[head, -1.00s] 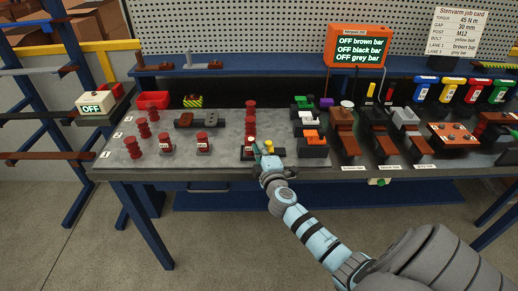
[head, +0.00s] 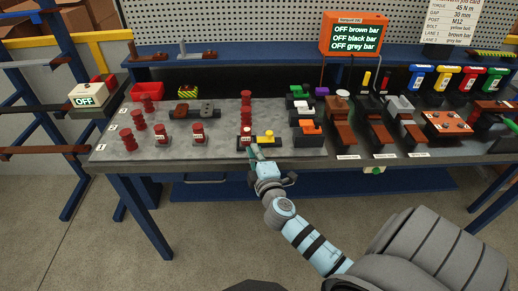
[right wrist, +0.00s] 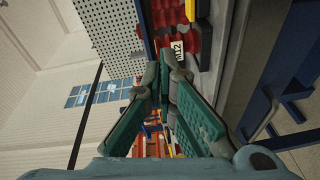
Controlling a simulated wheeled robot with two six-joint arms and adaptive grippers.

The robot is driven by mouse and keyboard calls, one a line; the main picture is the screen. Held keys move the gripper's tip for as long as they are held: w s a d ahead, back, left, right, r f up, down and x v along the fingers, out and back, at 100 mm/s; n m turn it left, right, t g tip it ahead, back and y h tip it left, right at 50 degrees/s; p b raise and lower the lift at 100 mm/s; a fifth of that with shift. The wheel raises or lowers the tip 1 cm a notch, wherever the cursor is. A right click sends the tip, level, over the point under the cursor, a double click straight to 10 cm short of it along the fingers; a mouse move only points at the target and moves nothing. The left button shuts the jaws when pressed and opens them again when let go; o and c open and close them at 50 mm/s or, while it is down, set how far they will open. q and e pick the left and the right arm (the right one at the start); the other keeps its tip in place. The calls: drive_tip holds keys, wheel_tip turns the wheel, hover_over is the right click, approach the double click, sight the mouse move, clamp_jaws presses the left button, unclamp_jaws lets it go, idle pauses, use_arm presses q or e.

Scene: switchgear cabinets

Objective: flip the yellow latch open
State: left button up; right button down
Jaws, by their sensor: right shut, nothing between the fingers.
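The yellow latch (head: 266,135) is a small yellow piece on a dark base near the front edge of the grey bench top, just right of a red ribbed post. In the right wrist view a yellow piece (right wrist: 190,10) shows at the top edge beside the red ribs, probably the latch. My right gripper (head: 254,151) is shut and empty, just in front of the latch and post at the bench edge; I cannot tell if it touches either. Its fingers (right wrist: 165,80) meet in the right wrist view. My left gripper is not in view.
The labelled red post (head: 246,138) stands close to my right fingertips. More red posts (head: 198,133) stand to the left. An orange display (head: 353,34) reads OFF for three bars.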

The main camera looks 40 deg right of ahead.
drive_tip(key=v, duration=0.5)
drive_tip(key=shift+d, duration=0.1)
idle(0.3)
